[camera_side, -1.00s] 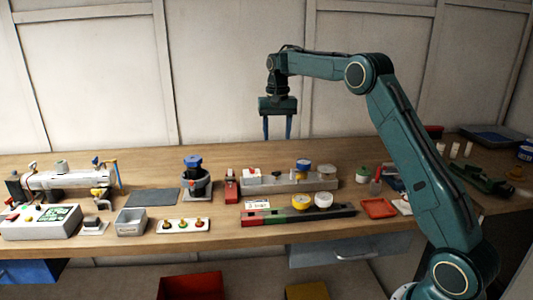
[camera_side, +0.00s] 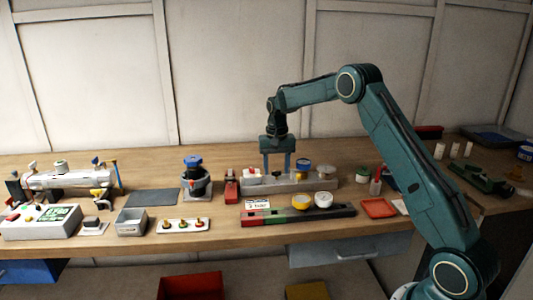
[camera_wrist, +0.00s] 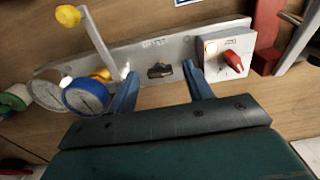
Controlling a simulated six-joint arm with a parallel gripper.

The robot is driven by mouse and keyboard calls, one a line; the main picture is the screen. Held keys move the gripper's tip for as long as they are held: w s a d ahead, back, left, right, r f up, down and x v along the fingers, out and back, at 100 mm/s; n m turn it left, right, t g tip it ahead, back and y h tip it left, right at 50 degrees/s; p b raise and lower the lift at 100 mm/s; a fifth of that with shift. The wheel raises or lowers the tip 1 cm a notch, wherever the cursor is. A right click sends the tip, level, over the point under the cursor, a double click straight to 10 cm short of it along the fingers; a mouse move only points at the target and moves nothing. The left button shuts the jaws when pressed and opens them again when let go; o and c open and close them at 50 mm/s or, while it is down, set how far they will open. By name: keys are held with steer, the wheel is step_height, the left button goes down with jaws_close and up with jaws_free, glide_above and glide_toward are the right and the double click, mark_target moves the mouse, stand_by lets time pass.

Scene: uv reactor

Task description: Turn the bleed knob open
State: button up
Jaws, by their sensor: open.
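A small dark knob (camera_wrist: 160,70) sits on a grey bar (camera_wrist: 125,55), with small lettering beside it that I cannot read clearly; it looks like the bleed knob. My gripper (camera_wrist: 162,78) is open, with one blue finger on each side of the knob in the wrist view. I cannot tell whether either finger touches it. In the side view my gripper (camera_side: 277,173) points down over the grey bar (camera_side: 318,184), and the knob is not clearly visible there.
A white box with a red knob (camera_wrist: 232,61) stands right of the fingers in the wrist view. A blue-rimmed gauge (camera_wrist: 86,97) and a yellow-tipped lever (camera_wrist: 69,16) are on the left. A red clamp-like part (camera_side: 231,188) stands left of the bar.

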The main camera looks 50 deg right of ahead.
steer(key=shift+f, duration=0.1)
steer(key=c, duration=1)
steer(key=shift+n, duration=0.4)
steer(key=n, duration=0.8)
steer(key=shift+n, duration=0.4)
steer(key=n, duration=0.4)
steer(key=shift+n, duration=2.2)
